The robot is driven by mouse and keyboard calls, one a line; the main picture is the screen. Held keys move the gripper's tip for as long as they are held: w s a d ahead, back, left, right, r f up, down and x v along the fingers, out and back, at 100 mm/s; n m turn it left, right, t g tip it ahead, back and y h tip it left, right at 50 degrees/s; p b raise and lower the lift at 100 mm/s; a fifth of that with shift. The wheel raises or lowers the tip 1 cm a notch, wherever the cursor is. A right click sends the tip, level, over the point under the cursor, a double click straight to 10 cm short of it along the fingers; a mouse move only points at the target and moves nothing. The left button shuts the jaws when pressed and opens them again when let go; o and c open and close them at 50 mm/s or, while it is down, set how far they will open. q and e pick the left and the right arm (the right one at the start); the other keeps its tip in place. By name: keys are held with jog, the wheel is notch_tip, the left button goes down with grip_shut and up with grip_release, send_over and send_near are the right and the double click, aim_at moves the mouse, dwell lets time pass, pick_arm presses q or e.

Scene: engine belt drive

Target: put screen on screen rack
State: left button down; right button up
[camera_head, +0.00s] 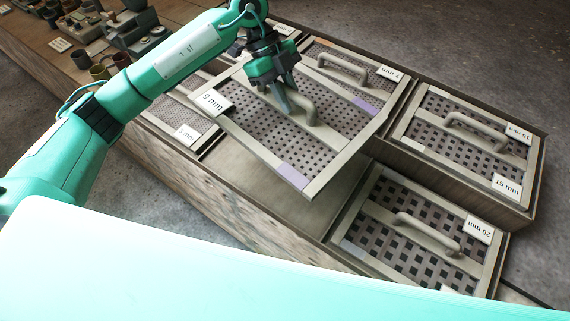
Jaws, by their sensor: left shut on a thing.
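My left gripper (284,100) is shut on the handle of the 9 mm screen (256,134). The screen is a square perforated plate in a pale frame, with a label reading 9 mm and a lilac patch on its near edge. It hangs tilted above the screen rack (235,188), over an empty-looking bay whose bare floor shows below it. The screen hides part of that bay and of the rack behind. My right gripper is out of view.
Other screens sit in the rack: a 15 mm screen (465,135) at the right, a 20 mm screen (418,231) at the near right, a 7 mm screen (342,75) behind and a small-holed screen (180,112) at the left. Pots and tools (100,72) stand at the far left.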

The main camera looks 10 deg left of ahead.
pick_arm(q)
jog(key=shift+d+f+n+t, duration=0.1)
jog(key=shift+f+n+t, duration=0.2)
jog(key=shift+f+n, duration=0.45)
jog(key=shift+n, duration=0.05)
notch_tip(320, 180, down, 20)
jog(key=shift+r+p, duration=0.25)
jog(key=shift+p, duration=0.15)
jog(key=c, duration=1.3)
grip_release()
jog(key=shift+f, duration=0.1)
jog(key=shift+c, duration=0.2)
jog(key=shift+o, duration=0.2)
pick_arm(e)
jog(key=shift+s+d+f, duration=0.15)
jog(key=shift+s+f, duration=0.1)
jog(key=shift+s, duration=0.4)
pick_arm(q)
jog(key=b+v, duration=0.1)
jog(key=v, duration=1.1)
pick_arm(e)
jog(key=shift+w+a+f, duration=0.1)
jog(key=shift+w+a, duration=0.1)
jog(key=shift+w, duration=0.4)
